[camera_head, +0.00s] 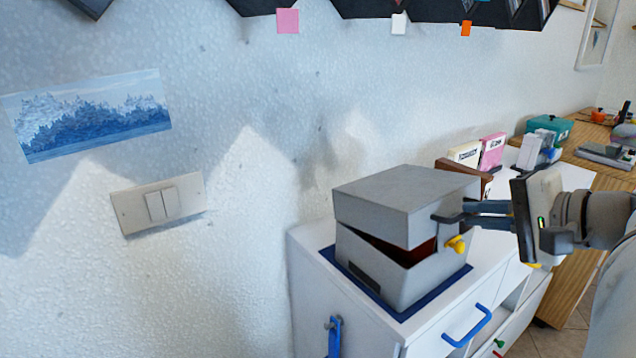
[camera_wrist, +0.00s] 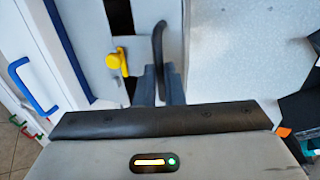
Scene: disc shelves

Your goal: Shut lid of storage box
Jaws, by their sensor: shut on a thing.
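The grey storage box (camera_head: 400,282) stands on a dark blue mat (camera_head: 345,268) on a white cabinet. Its grey lid (camera_head: 395,200) is tilted and partly open; a wedge-shaped gap shows a dark red inside and widens toward the handle side. A dark handle (camera_head: 446,219) sticks out from the lid and also shows in the wrist view (camera_wrist: 158,40). My gripper (camera_head: 470,211) is shut on this handle from the right. In the wrist view my gripper's fingers (camera_wrist: 161,75) meet at the handle's lower end. A yellow latch (camera_head: 456,244) sits just below the handle, beside the fingers (camera_wrist: 118,62).
The white cabinet (camera_head: 320,300) has a blue drawer handle (camera_head: 467,326) below the box. Books (camera_head: 491,152) and a teal box (camera_head: 550,127) stand behind, near a wooden desk. A wall with a light switch (camera_head: 160,203) is at the left.

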